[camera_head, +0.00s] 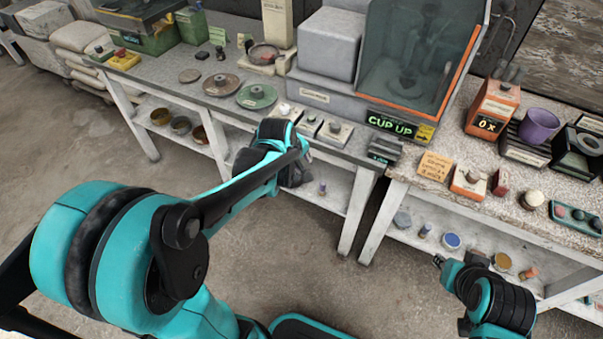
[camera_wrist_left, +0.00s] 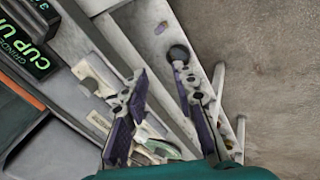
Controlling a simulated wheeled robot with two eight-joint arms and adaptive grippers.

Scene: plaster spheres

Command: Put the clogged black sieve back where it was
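I cannot pick out a black sieve for certain. Three round pans sit on the lower shelf under the left bench: a brownish one (camera_head: 160,116), a darker one (camera_head: 180,125) and another brown one (camera_head: 200,133). I cannot tell if one is the sieve. My left gripper (camera_head: 303,150) is at the front edge of the bench, mostly hidden by its own arm. In the left wrist view its two fingers (camera_wrist_left: 160,112) are apart with nothing between them. My right gripper (camera_head: 439,261) is low in front of the right bench; its fingers are too small to read.
A green disc (camera_head: 257,96) and a brown disc (camera_head: 221,84) lie on the left bench. Small switch boxes (camera_head: 335,131) line its front edge near my left gripper. A lit "CUP UP" sign (camera_head: 390,125) is beside them.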

